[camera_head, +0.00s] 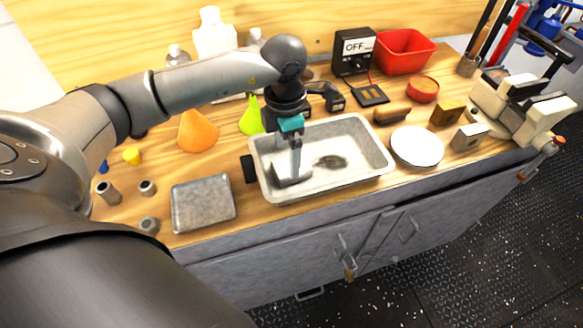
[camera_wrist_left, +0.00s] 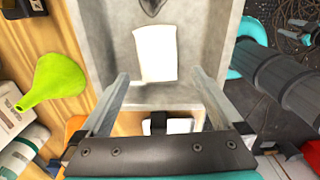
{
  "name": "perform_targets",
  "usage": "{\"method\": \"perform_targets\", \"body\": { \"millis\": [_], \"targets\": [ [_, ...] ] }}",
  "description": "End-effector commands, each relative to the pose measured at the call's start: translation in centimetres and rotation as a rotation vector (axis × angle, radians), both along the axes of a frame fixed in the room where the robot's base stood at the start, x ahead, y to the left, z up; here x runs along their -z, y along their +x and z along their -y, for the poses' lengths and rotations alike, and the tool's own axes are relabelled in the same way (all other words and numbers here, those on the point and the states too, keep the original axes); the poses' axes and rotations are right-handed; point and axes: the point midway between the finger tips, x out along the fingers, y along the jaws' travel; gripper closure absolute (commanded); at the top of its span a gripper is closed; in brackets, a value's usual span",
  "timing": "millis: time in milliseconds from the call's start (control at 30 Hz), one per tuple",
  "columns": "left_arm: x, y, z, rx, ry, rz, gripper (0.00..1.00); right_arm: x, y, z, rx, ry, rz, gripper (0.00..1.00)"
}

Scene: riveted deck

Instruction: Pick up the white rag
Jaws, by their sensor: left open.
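The white rag (camera_wrist_left: 155,53) lies flat in the grey metal tray (camera_wrist_left: 100,40). In the head view the rag (camera_head: 287,171) shows at the tray's left side, partly hidden by my left gripper. The tray (camera_head: 375,150) rests on the wooden bench. My left gripper (camera_head: 295,172) points down into the tray, over the rag. In the wrist view my left gripper (camera_wrist_left: 160,76) is open, with its fingers apart on either side of the rag's near end. Nothing is held between them. My right gripper is in neither view.
A smaller grey metal box (camera_head: 203,203) stands left of the tray and a white plate (camera_head: 417,146) right of it. A lime-green funnel (camera_head: 251,117) and an orange cone (camera_head: 197,131) stand behind left. A red bin (camera_head: 404,50) is at the back. The bench's front edge is close to the tray.

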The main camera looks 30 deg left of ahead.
Motion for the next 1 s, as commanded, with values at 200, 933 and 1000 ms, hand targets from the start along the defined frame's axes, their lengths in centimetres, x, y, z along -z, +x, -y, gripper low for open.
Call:
{"method": "perform_targets", "body": {
  "millis": [200,933,1000],
  "targets": [
    [3.4,0.7,0.3,-0.001,-0.001,-0.003,0.00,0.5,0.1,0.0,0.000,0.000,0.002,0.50],
    [4.8,0.7,0.2,0.001,-0.001,-0.001,0.37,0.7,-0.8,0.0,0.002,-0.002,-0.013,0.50],
    [4.8,0.7,0.2,0.001,-0.001,-0.001,0.45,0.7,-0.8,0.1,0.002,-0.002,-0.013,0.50]
  ]
}}
